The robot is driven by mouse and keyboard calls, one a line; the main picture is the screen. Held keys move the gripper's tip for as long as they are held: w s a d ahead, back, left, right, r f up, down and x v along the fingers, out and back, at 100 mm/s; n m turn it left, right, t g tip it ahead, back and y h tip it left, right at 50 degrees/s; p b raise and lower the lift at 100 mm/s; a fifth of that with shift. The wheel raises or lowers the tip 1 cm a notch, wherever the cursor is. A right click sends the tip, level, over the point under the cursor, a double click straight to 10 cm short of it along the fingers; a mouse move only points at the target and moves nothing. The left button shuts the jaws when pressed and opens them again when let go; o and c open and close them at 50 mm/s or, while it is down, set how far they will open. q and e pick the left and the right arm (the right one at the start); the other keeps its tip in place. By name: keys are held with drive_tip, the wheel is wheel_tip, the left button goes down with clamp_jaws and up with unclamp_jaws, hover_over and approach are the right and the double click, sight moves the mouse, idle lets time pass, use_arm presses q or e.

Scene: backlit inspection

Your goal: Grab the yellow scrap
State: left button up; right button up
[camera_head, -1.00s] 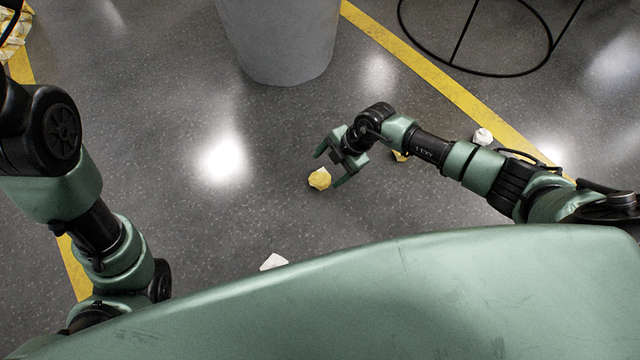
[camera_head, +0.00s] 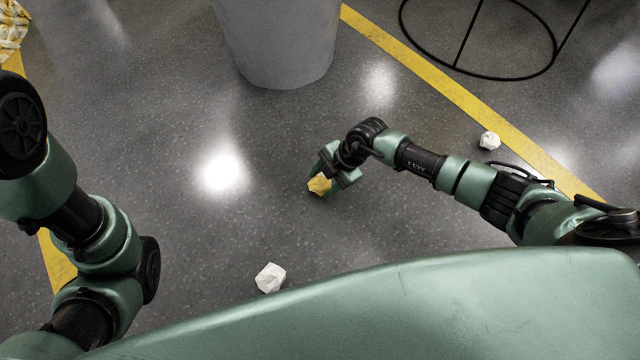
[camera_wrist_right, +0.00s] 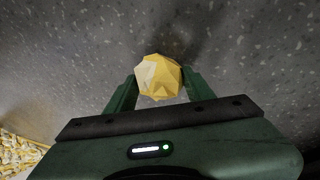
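The yellow scrap (camera_head: 319,185) is a small crumpled, faceted lump. It also shows in the right wrist view (camera_wrist_right: 159,77). My right gripper (camera_head: 333,172) is at the scrap, with one green finger on each side of it. In the right wrist view both fingers (camera_wrist_right: 160,86) meet the sides of the scrap with no clear gap, so the gripper looks shut on it. The scrap appears to be at floor level. My left arm is at the left of the head view, and its gripper is not seen.
A grey bin (camera_head: 275,45) stands at the top. White scraps lie on the floor at the lower middle (camera_head: 270,278) and at the right (camera_head: 489,140). A black ring stand (camera_head: 470,75) is at the upper right. Yellow floor lines (camera_head: 440,75) run at both sides.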

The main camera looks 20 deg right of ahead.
drive_tip(key=c, duration=0.7)
drive_tip(key=shift+r, duration=0.15)
